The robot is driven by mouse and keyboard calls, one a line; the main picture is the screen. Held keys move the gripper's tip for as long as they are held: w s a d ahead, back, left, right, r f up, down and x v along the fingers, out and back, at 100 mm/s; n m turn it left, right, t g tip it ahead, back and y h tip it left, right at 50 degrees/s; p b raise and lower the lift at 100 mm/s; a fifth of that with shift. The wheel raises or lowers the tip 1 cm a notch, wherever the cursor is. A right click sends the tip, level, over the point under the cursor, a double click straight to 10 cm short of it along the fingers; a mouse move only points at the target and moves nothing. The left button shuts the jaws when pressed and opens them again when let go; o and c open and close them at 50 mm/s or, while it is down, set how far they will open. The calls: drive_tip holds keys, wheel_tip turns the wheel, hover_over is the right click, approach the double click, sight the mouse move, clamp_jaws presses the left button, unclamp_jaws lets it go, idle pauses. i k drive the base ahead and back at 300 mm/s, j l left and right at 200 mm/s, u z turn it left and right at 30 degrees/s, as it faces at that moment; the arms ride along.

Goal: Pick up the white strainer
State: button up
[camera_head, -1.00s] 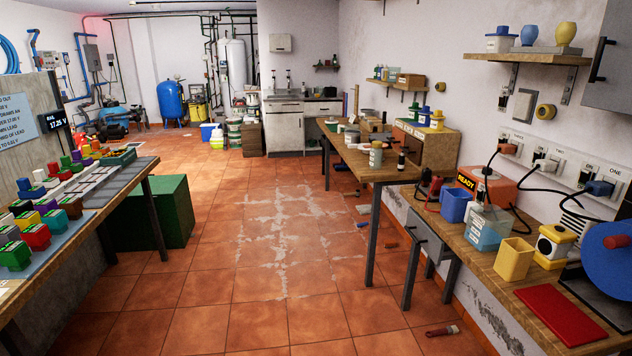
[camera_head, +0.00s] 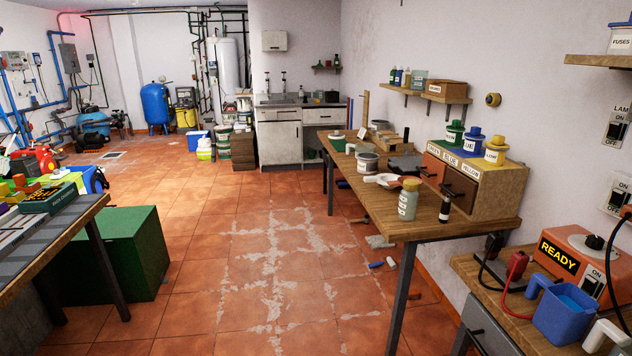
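A small white, round, shallow thing (camera_head: 384,179) lies on the wooden workbench (camera_head: 405,225) on the right side of the room. It may be the white strainer, but it is too small to tell for sure. It lies behind a pale jar with a brown lid (camera_head: 409,198) and in front of a grey tin (camera_head: 368,162). My gripper is not in view.
A drawer box (camera_head: 480,185) with green, blue and yellow lidded pots stands at the bench's right. An orange READY unit (camera_head: 575,262) and blue jug (camera_head: 563,312) are nearer. A green box (camera_head: 115,255) stands left. The tiled floor (camera_head: 240,260) between is mostly clear.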

sight(384, 181)
drive_tip(key=i, duration=1.85)
